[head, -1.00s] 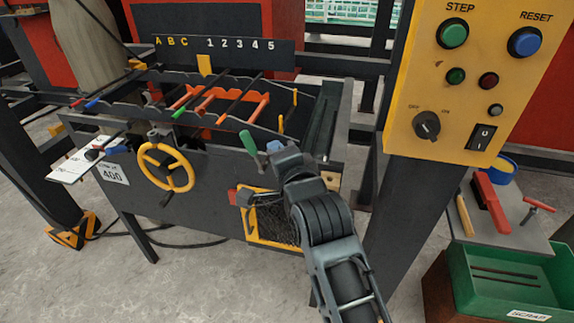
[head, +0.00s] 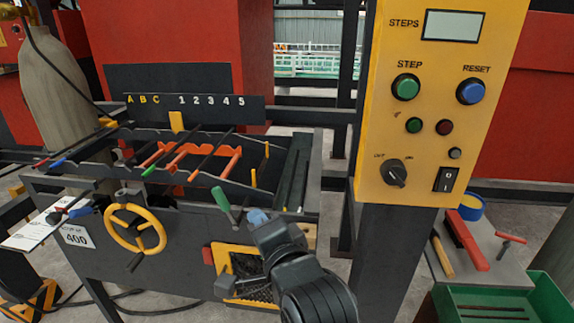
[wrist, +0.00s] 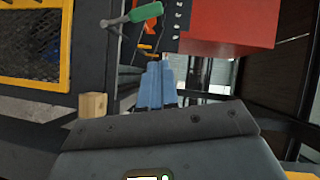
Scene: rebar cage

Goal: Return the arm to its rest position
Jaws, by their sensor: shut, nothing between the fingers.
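My arm rises from the bottom centre of the head view, in front of the dark rebar machine (head: 170,250). My gripper (head: 257,216) is at its far end, mostly hidden behind the dark wrist. Only a bit of its blue fingers shows there, near a green-handled lever (head: 223,200). In the wrist view my gripper (wrist: 159,70) has its two blue fingers together with nothing between them. The green lever handle (wrist: 146,12) is above them in that picture, apart from the fingers.
A yellow control panel (head: 430,140) on a dark post stands right of my arm. A yellow handwheel (head: 135,230) is on the machine's front. A wooden block (wrist: 93,105) shows in the wrist view.

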